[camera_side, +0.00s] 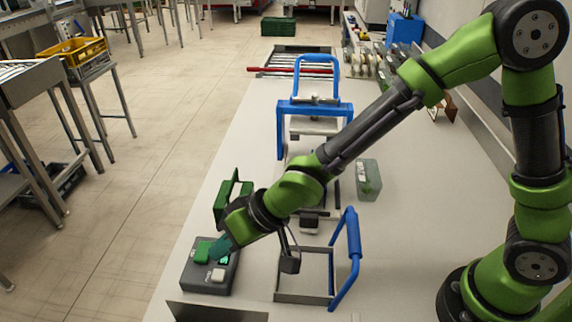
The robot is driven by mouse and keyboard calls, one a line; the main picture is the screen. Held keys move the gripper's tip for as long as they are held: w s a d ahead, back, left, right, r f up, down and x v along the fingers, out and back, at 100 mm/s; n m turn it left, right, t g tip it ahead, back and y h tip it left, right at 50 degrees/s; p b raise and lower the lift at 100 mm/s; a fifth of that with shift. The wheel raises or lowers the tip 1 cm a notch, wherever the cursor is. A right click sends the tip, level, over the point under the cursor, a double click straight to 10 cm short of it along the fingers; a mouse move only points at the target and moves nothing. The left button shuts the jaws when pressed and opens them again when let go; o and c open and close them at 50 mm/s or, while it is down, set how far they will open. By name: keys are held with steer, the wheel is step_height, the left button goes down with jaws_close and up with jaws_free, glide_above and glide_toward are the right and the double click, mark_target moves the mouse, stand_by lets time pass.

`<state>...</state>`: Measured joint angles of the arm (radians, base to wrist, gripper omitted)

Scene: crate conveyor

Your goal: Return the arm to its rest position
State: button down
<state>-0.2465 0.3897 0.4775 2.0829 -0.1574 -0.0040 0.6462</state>
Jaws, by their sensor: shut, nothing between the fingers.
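My green and black arm reaches from the right across the white table (400,228). My gripper (222,247) is at the table's left edge, low over a dark grey box (204,286) with a green block (202,253) and a white block (218,275) on top. The gripper is shut and holds nothing. Its teal tip is close to the green block; I cannot tell whether they touch. Part of the box is hidden behind the gripper. No rest position is marked in view.
A frame with a blue handle (351,245) stands right of my gripper. A dark green holder (228,190) is just behind it. A larger blue frame (282,133) and a grey-green translucent box (368,180) stand farther back. The table's right middle is clear.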

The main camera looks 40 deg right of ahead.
steer(key=s+d+r+m+h, duration=0.1)
steer(key=s+d+r+h, duration=0.15)
steer(key=d, duration=0.65)
steer(key=s+d+r+m+h, duration=0.1)
steer(key=s+d+r+h, duration=0.15)
steer(key=d, duration=0.65)
steer(key=s+d+r+m+t, duration=0.2)
steer(key=s+d+r+m, duration=0.1)
steer(key=s+d+r, duration=0.5)
steer(key=d+r, duration=0.1)
steer(key=d, duration=0.2)
steer(key=shift+r+m, duration=0.25)
steer(key=shift+m, duration=0.05)
